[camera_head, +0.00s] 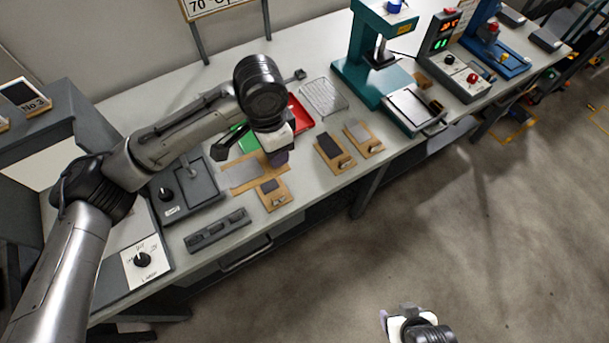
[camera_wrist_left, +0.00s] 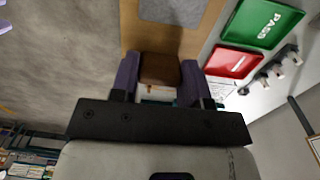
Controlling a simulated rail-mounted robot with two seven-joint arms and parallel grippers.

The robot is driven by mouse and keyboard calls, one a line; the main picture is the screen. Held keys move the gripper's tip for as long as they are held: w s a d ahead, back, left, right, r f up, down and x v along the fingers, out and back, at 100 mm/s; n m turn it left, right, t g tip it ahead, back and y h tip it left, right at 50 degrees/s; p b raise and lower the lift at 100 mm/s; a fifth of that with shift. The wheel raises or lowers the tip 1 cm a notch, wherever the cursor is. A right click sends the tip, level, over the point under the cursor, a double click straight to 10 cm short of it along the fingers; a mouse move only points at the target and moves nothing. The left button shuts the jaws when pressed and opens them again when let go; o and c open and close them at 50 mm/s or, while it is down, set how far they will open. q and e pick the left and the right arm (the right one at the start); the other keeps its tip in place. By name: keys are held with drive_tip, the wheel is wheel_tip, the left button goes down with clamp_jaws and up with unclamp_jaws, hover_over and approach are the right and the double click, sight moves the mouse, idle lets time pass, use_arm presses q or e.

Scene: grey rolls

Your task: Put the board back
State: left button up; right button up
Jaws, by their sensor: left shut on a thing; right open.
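The board (camera_head: 240,175) is a tan wooden plate with a grey pad and a brown grip block. In the left wrist view the board (camera_wrist_left: 210,38) extends away from my left gripper (camera_wrist_left: 160,72), whose purple fingers are shut on the brown block (camera_wrist_left: 160,70). In the head view my left gripper (camera_head: 279,158) is above the bench at the board's right end, partly hidden by my wrist. I cannot tell whether the board touches the bench. My right gripper (camera_head: 397,318) is open and empty, low over the floor, away from the bench.
Similar small boards (camera_head: 273,194), (camera_head: 334,150) and (camera_head: 363,138) lie close by. A green PASS tray (camera_wrist_left: 262,22) and a red tray (camera_wrist_left: 232,62) are beside the held board. A dark grey device (camera_head: 185,190) stands left, a teal press (camera_head: 375,60) right.

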use_arm(q)
drive_tip(key=s+d+f+m+b, duration=0.1)
drive_tip(key=d+f+m+b, duration=0.3)
drive_tip(key=d+m, duration=0.5)
drive_tip(key=d+f+m+b, duration=0.3)
drive_tip(key=d+f+m, duration=0.4)
drive_tip(key=d+m, duration=0.1)
drive_tip(key=b, duration=0.4)
hover_over(312, 183)
drive_tip(key=shift+m, duration=0.3)
wheel_tip(312, 183, down, 6)
drive_tip(key=shift+f, duration=0.25)
drive_tip(key=shift+f+b, duration=0.7)
drive_tip(key=shift+f, duration=1.3)
drive_tip(key=shift+f, duration=0.1)
drive_tip(key=o, duration=0.9)
drive_tip(key=shift+o, duration=0.2)
